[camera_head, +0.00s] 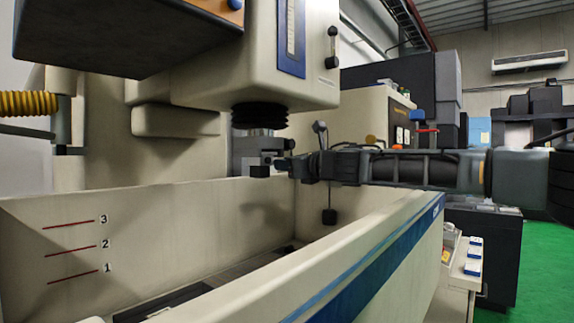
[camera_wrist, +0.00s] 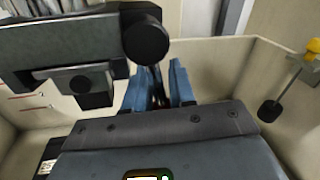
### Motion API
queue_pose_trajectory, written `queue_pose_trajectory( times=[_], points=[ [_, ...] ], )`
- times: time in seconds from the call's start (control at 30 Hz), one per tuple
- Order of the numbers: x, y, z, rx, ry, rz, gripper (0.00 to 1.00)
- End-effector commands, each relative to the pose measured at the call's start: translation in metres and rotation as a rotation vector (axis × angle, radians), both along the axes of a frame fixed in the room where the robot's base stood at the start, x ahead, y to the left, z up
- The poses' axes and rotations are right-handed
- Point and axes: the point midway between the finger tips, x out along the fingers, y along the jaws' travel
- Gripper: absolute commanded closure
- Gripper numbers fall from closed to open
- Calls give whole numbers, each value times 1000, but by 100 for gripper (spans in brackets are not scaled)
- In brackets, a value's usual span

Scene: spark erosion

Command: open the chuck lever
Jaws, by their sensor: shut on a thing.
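The grey chuck (camera_head: 250,150) hangs under the black bellows of the machine head in the head view. It also shows as a dark grey body (camera_wrist: 65,45) at upper left in the wrist view, with a round black knob at its right end. My gripper (camera_head: 283,163) reaches in from the right and meets the chuck's right side. In the wrist view, my gripper's blue fingers (camera_wrist: 158,88) are on either side of a thin dark piece, the chuck lever (camera_wrist: 157,90), and are shut on it. The lever is mostly hidden by the fingers and the knob.
The tank's beige front wall (camera_head: 370,225) runs below my arm. A dark float (camera_head: 329,216) hangs at the tank's right end and also shows at right in the wrist view (camera_wrist: 269,111). The tank's inside below is largely open.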

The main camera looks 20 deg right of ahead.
Motion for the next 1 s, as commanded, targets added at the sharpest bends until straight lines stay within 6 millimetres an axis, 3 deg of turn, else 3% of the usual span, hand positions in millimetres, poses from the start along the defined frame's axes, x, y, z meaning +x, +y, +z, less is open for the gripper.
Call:
queue_pose_trajectory(
  times=[0.17, 1.0],
  points=[
    [0, 0, -1, 0, 1, 1, 100],
    [-9, -2, -7, -29, -13, -1, 100]
  ],
)
